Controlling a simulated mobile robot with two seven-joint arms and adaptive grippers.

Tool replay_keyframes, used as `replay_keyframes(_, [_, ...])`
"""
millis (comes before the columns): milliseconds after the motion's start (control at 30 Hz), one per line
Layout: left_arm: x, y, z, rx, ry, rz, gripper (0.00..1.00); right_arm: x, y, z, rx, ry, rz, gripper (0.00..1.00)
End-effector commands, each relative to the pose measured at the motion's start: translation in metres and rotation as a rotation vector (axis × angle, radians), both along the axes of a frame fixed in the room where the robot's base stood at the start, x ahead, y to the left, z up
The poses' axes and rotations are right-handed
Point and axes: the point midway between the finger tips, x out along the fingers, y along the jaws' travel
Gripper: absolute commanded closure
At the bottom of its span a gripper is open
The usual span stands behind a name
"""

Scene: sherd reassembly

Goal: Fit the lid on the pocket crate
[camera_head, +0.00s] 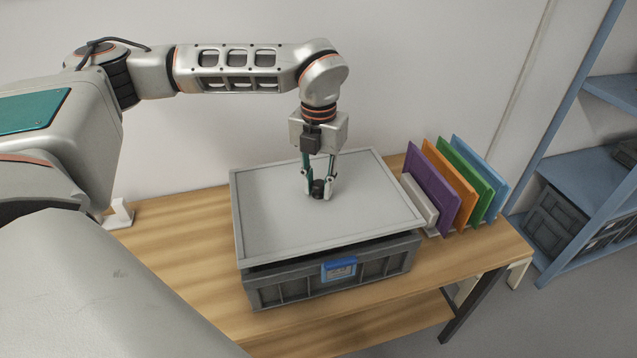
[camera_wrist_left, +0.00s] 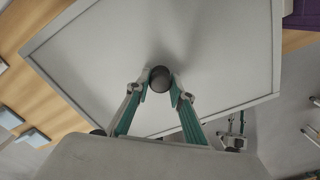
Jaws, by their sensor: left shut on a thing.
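The flat grey lid (camera_head: 275,205) with a raised rim lies over the dark grey pocket crate (camera_head: 290,288). My left gripper (camera_head: 319,190) points down at the middle of the lid and is shut on its dark round knob, which also shows between the fingertips in the left wrist view (camera_wrist_left: 160,79). A dark gap shows between the lid's front edge and the crate's rim, wider at the left corner. The far rim is hidden under the lid. What looks like my right gripper (camera_wrist_left: 236,132) shows small at the lower right of the wrist view; its jaws are unclear.
The crate stands on a wooden table (camera_head: 180,255) against a wall. A rack of upright purple (camera_head: 430,185), orange, green and blue panels stands close to the right of the crate. A small white object (camera_head: 118,215) sits at the left. A blue shelf (camera_head: 590,220) stands beyond the table.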

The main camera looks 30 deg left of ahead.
Motion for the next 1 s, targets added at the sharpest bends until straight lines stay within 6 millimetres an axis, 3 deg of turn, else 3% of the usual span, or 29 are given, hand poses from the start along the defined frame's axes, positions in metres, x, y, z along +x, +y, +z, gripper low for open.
replay_keyframes(1000, [0.000, 0.000, -0.024, -0.001, 0.000, 0.000, 1.00, -0.001, 0.000, -0.012, 0.001, 0.001, 0.000, 0.70])
